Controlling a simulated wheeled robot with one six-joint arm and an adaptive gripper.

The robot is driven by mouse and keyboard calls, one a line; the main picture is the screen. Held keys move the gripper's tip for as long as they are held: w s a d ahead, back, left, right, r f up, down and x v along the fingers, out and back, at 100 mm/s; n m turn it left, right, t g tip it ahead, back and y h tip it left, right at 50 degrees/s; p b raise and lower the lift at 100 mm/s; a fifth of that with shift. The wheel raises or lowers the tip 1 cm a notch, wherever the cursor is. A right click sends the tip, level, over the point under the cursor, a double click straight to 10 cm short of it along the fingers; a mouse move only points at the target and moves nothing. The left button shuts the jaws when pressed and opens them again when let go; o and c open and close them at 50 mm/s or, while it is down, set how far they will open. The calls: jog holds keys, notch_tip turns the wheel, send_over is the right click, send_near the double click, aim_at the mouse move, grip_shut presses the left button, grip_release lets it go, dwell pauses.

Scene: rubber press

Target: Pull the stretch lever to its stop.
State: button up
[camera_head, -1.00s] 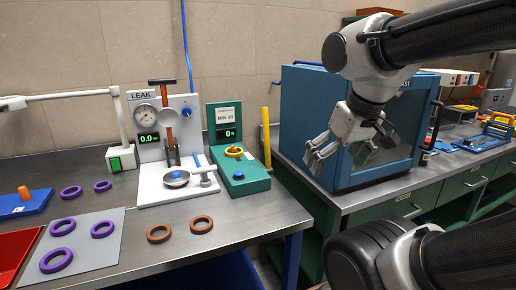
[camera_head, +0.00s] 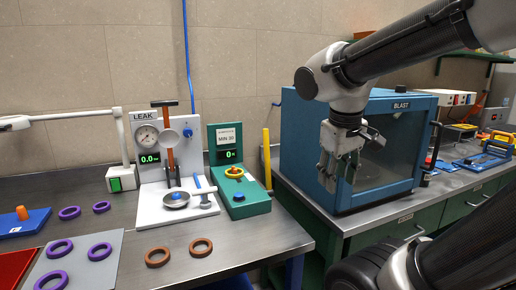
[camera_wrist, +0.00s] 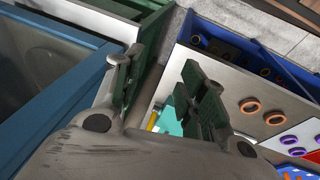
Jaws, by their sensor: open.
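The stretch unit is a green fixture (camera_head: 245,204) with a "MIN 30" label, a display reading 0, a yellow-and-red ring on its top and a blue knob. A yellow upright bar (camera_head: 267,158) stands at its right side and looks like the lever. My gripper (camera_head: 336,178) is open and empty, pointing down in front of the blue blast cabinet, to the right of the bar and apart from it. In the wrist view my gripper (camera_wrist: 160,68) has spread fingers. A small yellow piece (camera_wrist: 152,119) beside teal shows between them, partly hidden.
The blast cabinet (camera_head: 310,157) stands close behind my gripper. The leak tester (camera_head: 150,205) is left of the green fixture. Brown rings (camera_head: 158,257), purple rings (camera_head: 60,249) and a grey mat (camera_head: 118,248) lie on the bench. A gap separates the two benches.

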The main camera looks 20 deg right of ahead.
jog(key=w+h, duration=0.1)
jog(key=w, duration=0.1)
jog(key=w+d+r+n+g+h, duration=0.1)
jog(key=w+h, duration=0.1)
jog(key=w, duration=0.1)
jog(key=w+d+g+h, duration=0.1)
jog(key=w, duration=0.2)
jog(key=shift+w+r+h, duration=0.15)
jog(key=shift+w+h, duration=0.1)
jog(key=shift+h, duration=0.05)
grip_shut()
jog(key=w+a+n+t+h, duration=0.1)
jog(key=w+a+n+h, duration=0.3)
jog(key=w, duration=0.7)
jog(key=w+a+f+n+t+h, duration=0.2)
jog(key=w+a+t+h, duration=0.2)
jog(key=w+a, duration=1)
jog(key=t, duration=0.3)
jog(key=shift+w+f, duration=0.25)
jog(key=shift+f, duration=0.05)
